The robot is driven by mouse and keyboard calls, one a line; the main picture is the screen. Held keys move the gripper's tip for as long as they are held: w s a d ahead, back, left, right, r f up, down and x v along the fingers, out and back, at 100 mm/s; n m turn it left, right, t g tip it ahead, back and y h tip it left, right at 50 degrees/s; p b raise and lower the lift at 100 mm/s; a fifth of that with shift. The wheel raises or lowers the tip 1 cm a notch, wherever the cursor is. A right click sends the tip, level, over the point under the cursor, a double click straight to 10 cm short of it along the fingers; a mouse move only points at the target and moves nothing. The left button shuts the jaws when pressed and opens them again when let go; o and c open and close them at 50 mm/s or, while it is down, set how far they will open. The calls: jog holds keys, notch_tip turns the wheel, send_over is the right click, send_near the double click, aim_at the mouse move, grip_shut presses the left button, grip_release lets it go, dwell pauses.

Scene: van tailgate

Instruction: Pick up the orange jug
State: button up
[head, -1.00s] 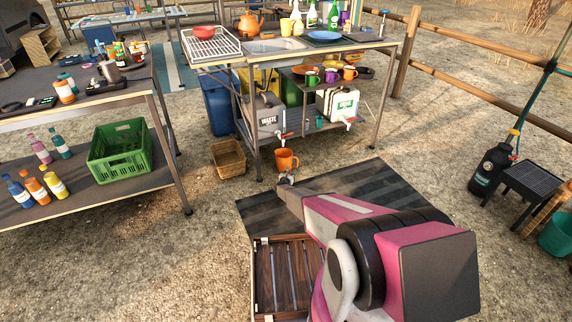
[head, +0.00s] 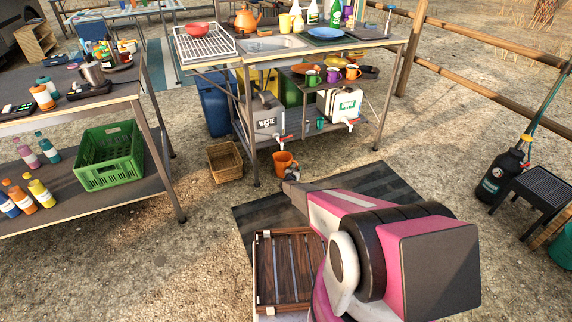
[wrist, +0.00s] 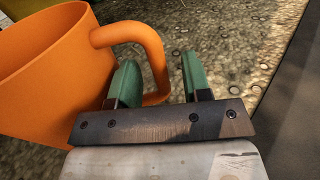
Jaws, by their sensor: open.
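The orange jug (head: 284,162) stands on the ground in front of the sink table, at the far edge of the dark mat. In the wrist view the jug (wrist: 45,75) fills the left side, its handle curving toward the right. My gripper (wrist: 160,75) has two green fingers standing apart. The left finger is within the handle loop and the right finger is outside it, so the handle lies between them. Contact with the handle cannot be told. In the head view my gripper (head: 289,174) is small and close in front of the jug.
The sink table (head: 250,95) stands behind the jug, with a waste container (head: 268,122) and a white container (head: 340,103) on its lower shelf. A wicker basket (head: 225,161) is left of the jug. A green crate (head: 110,155) sits on the left table's shelf.

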jog(key=shift+w+d, duration=0.15)
jog(key=shift+w, duration=0.15)
grip_shut()
